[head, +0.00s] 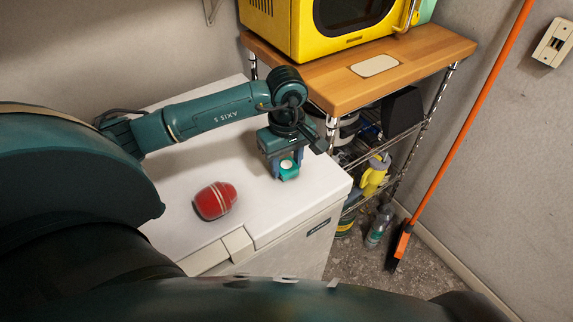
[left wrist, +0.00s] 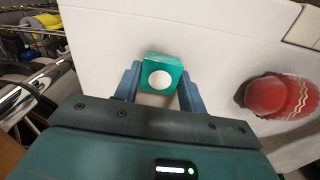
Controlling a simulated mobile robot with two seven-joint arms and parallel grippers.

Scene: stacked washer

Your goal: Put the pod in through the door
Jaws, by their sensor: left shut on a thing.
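The pod (head: 289,173) is a small green block with a white round spot on its face. My left gripper (head: 283,165) is shut on it above the white chest's lid, near its right end. In the left wrist view the pod (left wrist: 164,67) sits between the two blue fingers (left wrist: 157,85). I cannot tell whether it touches the lid. A yellow appliance (head: 284,28) with a dark-windowed door (head: 350,12) stands at the top on a wooden shelf top; its upper part is cut off. The door looks shut. My right gripper is not in view.
A red ball with pale stripes (head: 214,201) lies on the white chest (head: 190,245), left of my gripper. The wooden top (head: 425,58) holds a pale plate (head: 375,66). Its wire rack holds bottles and cans. An orange-handled broom (head: 460,125) leans at the right.

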